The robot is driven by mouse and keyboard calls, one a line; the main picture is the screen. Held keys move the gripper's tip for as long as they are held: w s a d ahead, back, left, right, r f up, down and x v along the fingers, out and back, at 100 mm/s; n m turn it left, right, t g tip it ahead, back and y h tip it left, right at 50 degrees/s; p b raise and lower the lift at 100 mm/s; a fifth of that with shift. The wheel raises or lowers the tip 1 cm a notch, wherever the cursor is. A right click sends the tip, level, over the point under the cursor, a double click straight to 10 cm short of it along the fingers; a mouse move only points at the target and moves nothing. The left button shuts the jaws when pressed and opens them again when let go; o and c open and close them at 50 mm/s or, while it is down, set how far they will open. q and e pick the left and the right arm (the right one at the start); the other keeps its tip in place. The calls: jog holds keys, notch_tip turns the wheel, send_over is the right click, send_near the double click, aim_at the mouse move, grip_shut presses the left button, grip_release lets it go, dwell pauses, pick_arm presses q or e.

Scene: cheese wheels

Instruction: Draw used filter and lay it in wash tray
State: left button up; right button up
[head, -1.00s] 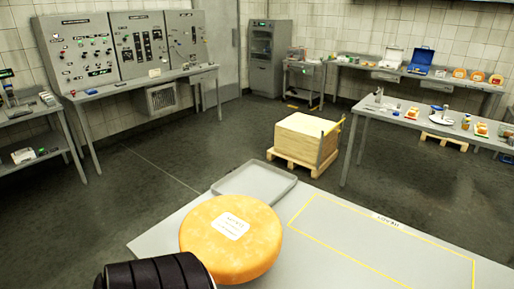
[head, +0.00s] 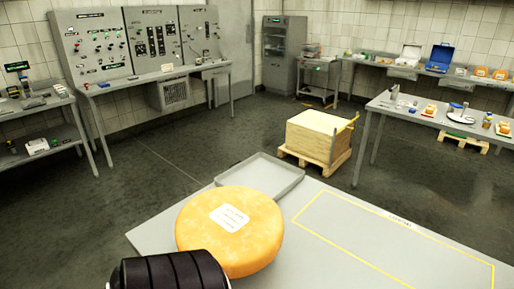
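A shallow grey tray (head: 290,180) lies at the far left part of the table in front of me; the part of it that shows is empty. I cannot tell whether it is the wash tray. An orange cheese wheel (head: 256,245) with a white label lies on the table in front of the tray. No filter can be made out in this view. A black ribbed part, likely of my own arm, covers the near left side of the wheel. Neither gripper is in view.
The grey table (head: 318,262) has a yellow outlined empty area at right. Beyond it, a pallet with a pale block (head: 318,136) stands on the floor. Control cabinets (head: 152,40) line the left wall. A side table (head: 448,106) with small items stands at right. Dark floor lies open between.

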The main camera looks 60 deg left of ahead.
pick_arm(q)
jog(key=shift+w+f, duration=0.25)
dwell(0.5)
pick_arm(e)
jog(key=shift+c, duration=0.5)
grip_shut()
